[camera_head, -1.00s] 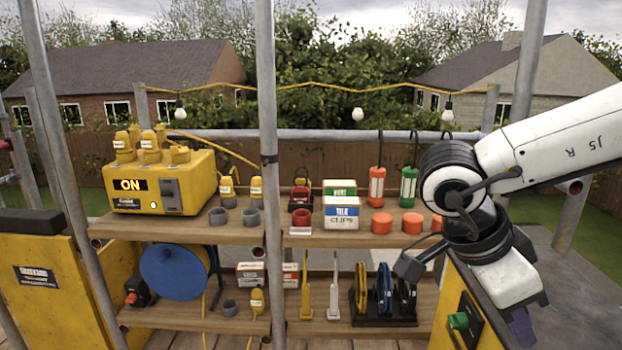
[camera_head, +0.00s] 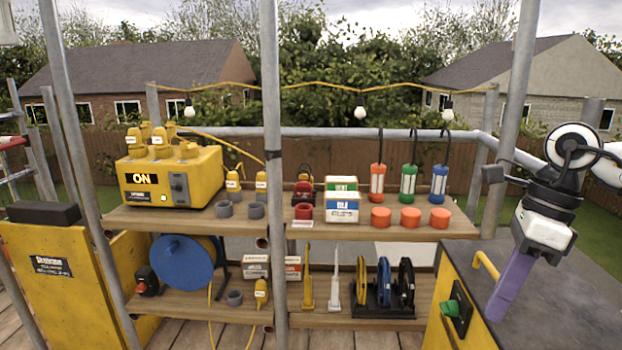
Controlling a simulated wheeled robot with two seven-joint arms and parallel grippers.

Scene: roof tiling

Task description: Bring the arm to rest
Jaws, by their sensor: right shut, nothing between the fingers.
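My right arm reaches in from the right edge. Its gripper (camera_head: 497,312) points down and slightly left, with its purple fingers closed together and nothing between them. It hangs in front of the dark top of the yellow cabinet at the right, clear of the shelf goods. I cannot tell how far its tips are from that top. My left gripper is not in view.
A two-level wooden shelf (camera_head: 330,231) holds a yellow power box (camera_head: 205,182), a blue cable reel (camera_head: 183,265), orange caps (camera_head: 410,217) and several lamps. A grey upright pole (camera_head: 273,190) stands in front. The yellow cabinet (camera_head: 432,325) has a green switch (camera_head: 453,308).

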